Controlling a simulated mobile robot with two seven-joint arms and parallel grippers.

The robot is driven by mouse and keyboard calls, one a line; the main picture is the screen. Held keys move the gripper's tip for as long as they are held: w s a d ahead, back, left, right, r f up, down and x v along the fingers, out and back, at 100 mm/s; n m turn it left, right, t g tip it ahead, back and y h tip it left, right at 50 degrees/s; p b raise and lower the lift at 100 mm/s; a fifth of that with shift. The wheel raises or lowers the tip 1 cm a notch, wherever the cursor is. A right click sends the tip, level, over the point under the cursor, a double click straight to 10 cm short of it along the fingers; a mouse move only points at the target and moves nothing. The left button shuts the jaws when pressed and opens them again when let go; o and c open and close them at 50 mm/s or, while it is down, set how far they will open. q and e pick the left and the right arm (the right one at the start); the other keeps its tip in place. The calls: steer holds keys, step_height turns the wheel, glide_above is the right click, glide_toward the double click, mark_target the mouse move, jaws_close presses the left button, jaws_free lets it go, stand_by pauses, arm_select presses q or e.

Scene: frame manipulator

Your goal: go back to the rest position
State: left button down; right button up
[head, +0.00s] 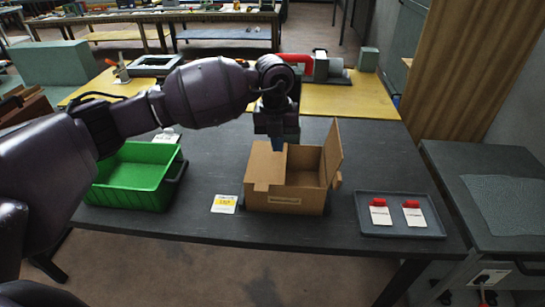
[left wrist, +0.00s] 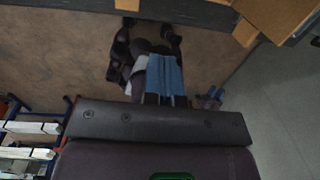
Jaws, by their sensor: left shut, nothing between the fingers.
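My left arm comes in from the left in the head view and reaches over the dark table. My left gripper (head: 278,142) points down above the open cardboard box (head: 285,200), near its back left part. Its blue fingertips are shut with nothing between them. In the left wrist view the blue fingers (left wrist: 165,78) lie close together, and part of the box (left wrist: 275,15) shows at the upper right. Whether the fingertips reach below the box's rim I cannot tell. My right gripper is not in view.
A green bin (head: 135,177) stands left of the box, under my arm. A yellow-and-white card (head: 224,204) lies between them. A grey tray (head: 398,229) with two red-topped white tags is at right. A yellow surface (head: 345,98) with equipment lies behind. The box's right flap (head: 333,152) stands upright.

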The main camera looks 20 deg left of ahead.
arm_select(q)
steer(key=s+d+r+m+t+h, duration=0.2)
steer(key=d+r+t+h, duration=0.1)
steer(key=d+r+h, duration=1.45)
steer(key=a+f+n+t+y, duration=1.2)
steer(key=a+f+n+t, duration=0.45)
steer(key=n, duration=0.85)
steer(key=s+a+f+n+g+y, duration=0.2)
steer(key=s+a+f+n, duration=0.1)
steer(key=s+f, duration=0.5)
steer(key=s+a+f+n+g+y, duration=0.2)
steer(key=s+a+f+n+g, duration=0.1)
steer(key=s+f, duration=0.5)
steer(key=s+a+f+n+g+y, duration=0.2)
steer(key=s+a+f, duration=0.3)
steer(key=s+f, duration=0.4)
step_height(320, 180, down, 3)
steer(key=shift+a+f+n+g, duration=0.1)
steer(key=shift+a+n+g, duration=0.15)
steer(key=shift+n+g, duration=0.35)
